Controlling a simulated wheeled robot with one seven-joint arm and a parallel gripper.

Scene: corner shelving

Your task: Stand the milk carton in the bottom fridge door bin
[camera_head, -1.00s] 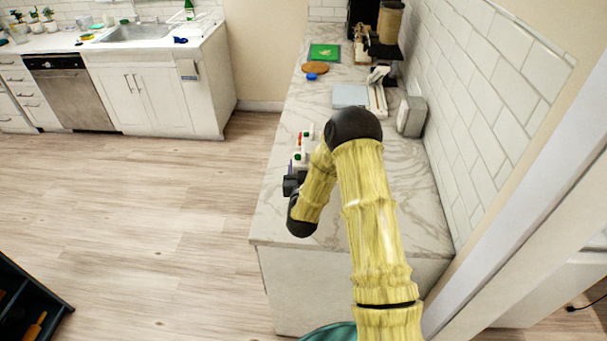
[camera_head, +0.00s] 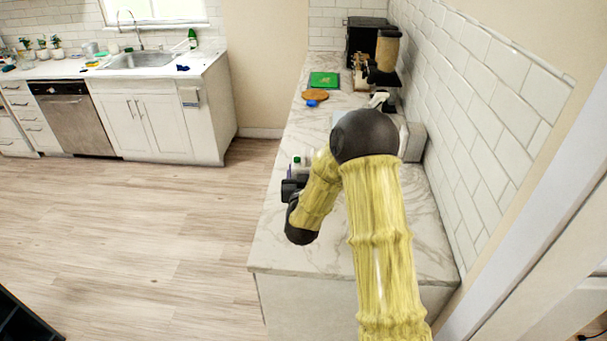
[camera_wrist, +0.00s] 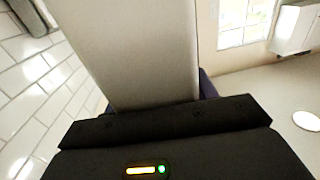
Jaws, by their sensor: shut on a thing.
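The milk carton (camera_wrist: 135,50) fills the upper middle of the wrist view as a large, plain pale-grey face. My gripper (camera_wrist: 165,108) is shut on it; its dark body spans the bottom of that view, and the fingertips are mostly hidden. In the head view my gripper (camera_head: 296,182) is over the counter's left part, largely covered by my own arm. A white thing with a green cap (camera_head: 297,161) shows just beyond it; I cannot tell whether this is the held carton. The fridge and its door bin cannot be made out.
The marble counter (camera_head: 285,245) runs along the tiled wall (camera_head: 480,130). A dark shelf unit (camera_head: 22,322) is at lower left. The wooden floor (camera_head: 140,235) is clear.

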